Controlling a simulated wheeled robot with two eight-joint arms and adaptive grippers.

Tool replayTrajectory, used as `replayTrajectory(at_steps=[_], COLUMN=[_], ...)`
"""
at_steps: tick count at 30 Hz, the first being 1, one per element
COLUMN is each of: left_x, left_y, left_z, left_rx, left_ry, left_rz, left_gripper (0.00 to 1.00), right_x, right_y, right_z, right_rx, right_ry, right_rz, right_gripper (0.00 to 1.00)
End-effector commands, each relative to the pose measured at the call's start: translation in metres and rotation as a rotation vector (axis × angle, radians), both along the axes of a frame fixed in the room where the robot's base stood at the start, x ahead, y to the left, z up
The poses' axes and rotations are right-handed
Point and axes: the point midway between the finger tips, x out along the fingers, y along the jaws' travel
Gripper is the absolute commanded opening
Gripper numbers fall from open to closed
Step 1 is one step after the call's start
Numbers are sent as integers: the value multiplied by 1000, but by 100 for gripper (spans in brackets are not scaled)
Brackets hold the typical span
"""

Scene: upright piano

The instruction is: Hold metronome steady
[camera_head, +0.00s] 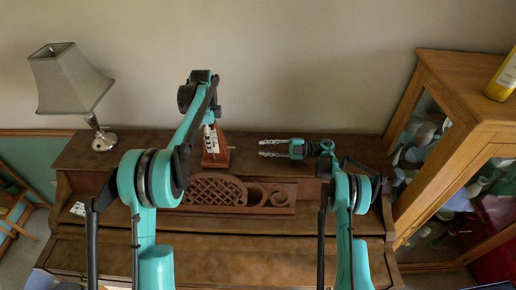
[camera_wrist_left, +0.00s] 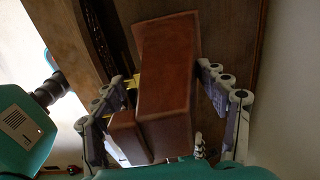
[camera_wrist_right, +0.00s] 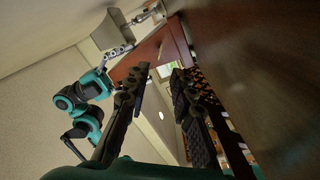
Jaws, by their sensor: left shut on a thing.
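The metronome (camera_head: 222,158) is a reddish-brown tapered block standing on the piano top in the head view. In the left wrist view the metronome (camera_wrist_left: 166,75) sits between the two fingers of my left gripper (camera_wrist_left: 170,88), which is shut on it. My left arm hides part of it in the head view, where my left gripper (camera_head: 211,140) comes down from above. My right gripper (camera_head: 262,148) is open and empty, to the right of the metronome and apart from it, with its fingers pointing left. The metronome (camera_wrist_right: 150,52) also shows beyond the right fingers in the right wrist view.
A lamp (camera_head: 68,82) with a grey shade stands at the piano's left end. A glass-fronted wooden cabinet (camera_head: 462,85) stands at the right, with a yellow bottle (camera_head: 504,76) on top. A carved music stand (camera_head: 240,193) lies in front of the metronome. The piano top (camera_head: 355,148) right of my right gripper looks clear.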

Motion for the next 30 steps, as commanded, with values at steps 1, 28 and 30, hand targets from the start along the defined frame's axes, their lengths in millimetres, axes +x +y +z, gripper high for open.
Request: replayTrajectory(at_steps=[1, 28, 30], left_x=[0, 0, 0], left_y=[1, 2, 2], left_z=[-1, -1, -1], left_rx=[2, 2, 2], left_ry=[1, 1, 1], left_rz=[1, 2, 2], left_gripper=[14, 14, 14], right_x=[-1, -28, -23], right_y=[1, 49, 63], right_z=[3, 21, 18], right_rx=[-9, -230, -230], right_ry=[2, 5, 4], right_rz=[-12, -304, -304], right_gripper=[24, 24, 24])
